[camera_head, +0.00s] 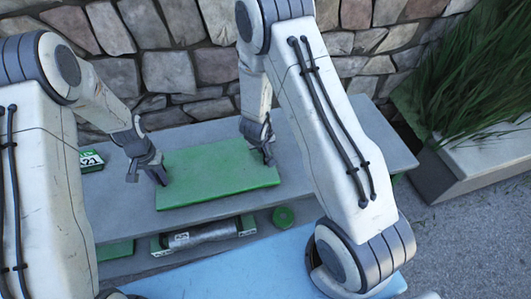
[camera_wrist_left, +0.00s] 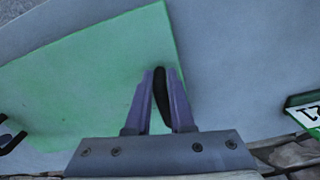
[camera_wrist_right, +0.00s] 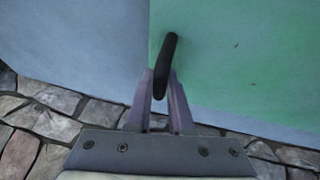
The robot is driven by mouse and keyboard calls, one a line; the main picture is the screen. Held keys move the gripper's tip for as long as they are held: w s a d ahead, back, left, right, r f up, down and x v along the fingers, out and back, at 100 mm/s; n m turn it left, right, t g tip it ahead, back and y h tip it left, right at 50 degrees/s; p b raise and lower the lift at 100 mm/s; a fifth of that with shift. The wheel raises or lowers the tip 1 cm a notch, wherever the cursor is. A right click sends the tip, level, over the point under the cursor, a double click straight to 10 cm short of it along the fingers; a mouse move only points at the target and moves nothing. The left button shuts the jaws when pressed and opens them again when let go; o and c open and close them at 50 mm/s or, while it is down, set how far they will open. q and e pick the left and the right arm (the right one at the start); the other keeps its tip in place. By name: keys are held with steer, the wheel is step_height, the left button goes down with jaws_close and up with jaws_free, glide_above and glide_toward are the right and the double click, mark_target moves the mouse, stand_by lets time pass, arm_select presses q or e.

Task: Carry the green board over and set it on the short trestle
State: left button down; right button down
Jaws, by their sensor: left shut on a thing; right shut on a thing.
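The green board (camera_head: 220,173) lies flat over the grey bench top (camera_head: 345,160), and I cannot tell whether it touches it. My left gripper (camera_head: 162,177) is shut on the black handle (camera_wrist_left: 161,92) at the board's left end. My right gripper (camera_head: 268,156) is shut on the black handle (camera_wrist_right: 168,55) at its right end. The green board also shows in the left wrist view (camera_wrist_left: 90,70) and in the right wrist view (camera_wrist_right: 240,60). No separate short trestle can be picked out with certainty.
A green box marked 21 (camera_head: 91,160) sits left of the board. Below the bench top are a grey cylinder in a green-ended holder (camera_head: 205,233) and a green round piece (camera_head: 283,217). A blue surface (camera_head: 240,275) is in front. A stone wall (camera_head: 170,70) stands behind; a grass planter (camera_head: 480,165) is at right.

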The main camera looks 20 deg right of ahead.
arm_select(q)
steer(key=shift+d+f+b, duration=0.15)
steer(key=shift+f+b, duration=0.3)
steer(key=shift+f, duration=0.15)
arm_select(e)
steer(key=shift+w+a+f, duration=0.1)
steer(key=shift+a+f, duration=0.1)
steer(key=shift+f, duration=0.45)
arm_select(q)
steer(key=c, duration=0.9)
jaws_free()
arm_select(e)
steer(key=c, duration=0.9)
jaws_free()
steer(key=shift+r, duration=0.1)
arm_select(q)
steer(key=shift+o, duration=0.6)
steer(key=shift+r, duration=0.1)
arm_select(e)
steer(key=shift+o, duration=0.5)
steer(key=shift+d, duration=0.1)
arm_select(q)
step_height(320, 180, up, 12)
steer(key=shift+f, duration=0.1)
arm_select(e)
steer(key=shift+r, duration=0.1)
steer(key=v, duration=1.2)
steer(key=shift+d, duration=0.1)
